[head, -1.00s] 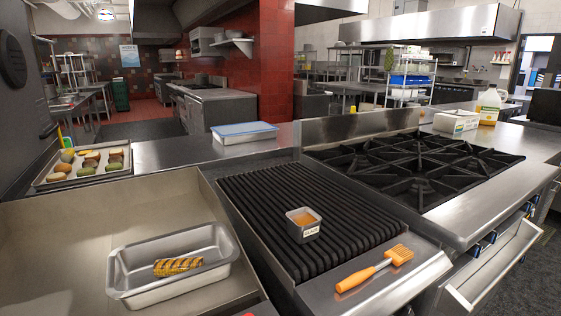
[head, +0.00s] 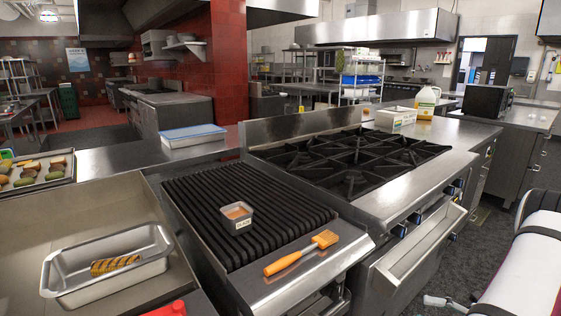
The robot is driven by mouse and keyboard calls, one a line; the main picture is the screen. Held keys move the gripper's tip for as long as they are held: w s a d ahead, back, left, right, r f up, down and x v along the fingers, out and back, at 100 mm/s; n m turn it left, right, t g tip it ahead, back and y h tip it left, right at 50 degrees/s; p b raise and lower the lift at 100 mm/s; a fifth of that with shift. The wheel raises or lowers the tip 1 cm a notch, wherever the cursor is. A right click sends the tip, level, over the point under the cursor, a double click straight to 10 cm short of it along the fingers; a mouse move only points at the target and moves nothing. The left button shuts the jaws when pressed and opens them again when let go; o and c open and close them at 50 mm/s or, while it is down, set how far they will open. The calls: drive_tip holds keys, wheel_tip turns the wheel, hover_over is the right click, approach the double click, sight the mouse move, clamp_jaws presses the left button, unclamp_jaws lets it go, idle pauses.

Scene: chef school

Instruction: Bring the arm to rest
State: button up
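On the black grill grate (head: 190,200) stands a small metal cup (head: 237,216) with orange contents and a label. An orange brush (head: 300,252) lies on the steel ledge in front of the grate. A metal pan (head: 70,283) at the lower left holds a grilled corn cob (head: 115,265).
A stove (head: 350,155) with black burner grates stands right of the grill, its front drawer or door (head: 418,250) sticking out. A lidded tray (head: 193,136) sits behind the grill. A tray of food (head: 35,172) is at left. A white jug (head: 427,102) and box (head: 395,118) stand at the back right.

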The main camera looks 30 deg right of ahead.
drive_tip(key=w+a+r+n+g+y+p, duration=0.1)
drive_tip(key=w+a+r+n+g+p, duration=0.1)
drive_tip(key=w+a+r+n+g, duration=0.55)
drive_tip(key=w+a+r+n+g+y+p, duration=0.1)
drive_tip(key=w+a+r+n+g, duration=0.15)
drive_tip(key=a+r+n, duration=0.55)
drive_tip(key=a+r+n+g+h+p, duration=0.3)
drive_tip(key=a+r+n+g+h, duration=0.1)
drive_tip(key=a+r+n, duration=0.75)
drive_tip(key=s+a+r+n+t+h+p, duration=0.4)
drive_tip(key=s+a+r+n+h, duration=0.3)
drive_tip(key=n, duration=1.1)
drive_tip(key=shift+s+a+r+n+h+p, duration=0.35)
drive_tip(key=shift+s+a+r+p, duration=0.2)
drive_tip(key=shift+s+a+r, duration=1.45)
drive_tip(key=shift+w+a+f, duration=0.1)
drive_tip(key=shift+w, duration=0.05)
